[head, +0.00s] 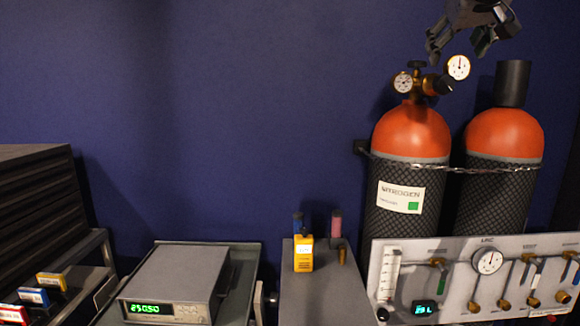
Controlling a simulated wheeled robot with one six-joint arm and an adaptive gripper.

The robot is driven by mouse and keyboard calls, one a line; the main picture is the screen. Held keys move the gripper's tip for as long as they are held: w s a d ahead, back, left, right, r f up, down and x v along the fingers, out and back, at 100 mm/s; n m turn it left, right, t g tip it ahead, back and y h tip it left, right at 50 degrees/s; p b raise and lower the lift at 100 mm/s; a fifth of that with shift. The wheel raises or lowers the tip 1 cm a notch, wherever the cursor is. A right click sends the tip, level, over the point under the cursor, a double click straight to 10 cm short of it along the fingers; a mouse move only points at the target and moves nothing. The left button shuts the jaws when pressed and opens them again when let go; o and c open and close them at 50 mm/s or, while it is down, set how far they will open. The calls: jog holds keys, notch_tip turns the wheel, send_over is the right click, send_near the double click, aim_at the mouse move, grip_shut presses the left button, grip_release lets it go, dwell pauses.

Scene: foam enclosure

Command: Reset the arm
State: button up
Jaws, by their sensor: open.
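My gripper (459,50) shows at the top right in the head view, dark grey, with its two fingers apart and pointing down. It is open and nothing shows between the fingers. It hangs in front of or above the regulator gauges (459,67) of the left gas cylinder; the exact gap cannot be told. The rest of my arm is cut off by the top edge.
Two orange-topped gas cylinders (411,134) stand chained at the right, behind a valve panel (450,265). A grey meter (175,283) reading 250.50 and a yellow device (304,253) stand lower down. A slatted dark box (38,195) is at left.

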jog(key=s+d+f+g+y, duration=0.1)
jog(key=s+f+g, duration=0.1)
jog(key=s+f, duration=0.4)
jog(key=s+d+f+g+y, duration=0.1)
jog(key=s+f+g, duration=0.2)
jog(key=f, duration=1.3)
jog(key=s+d+f+g+y, duration=0.1)
jog(key=s+d+f+g, duration=0.1)
jog(key=s+f, duration=0.7)
jog(key=shift+f+n+y, duration=0.3)
jog(key=shift+f, duration=0.8)
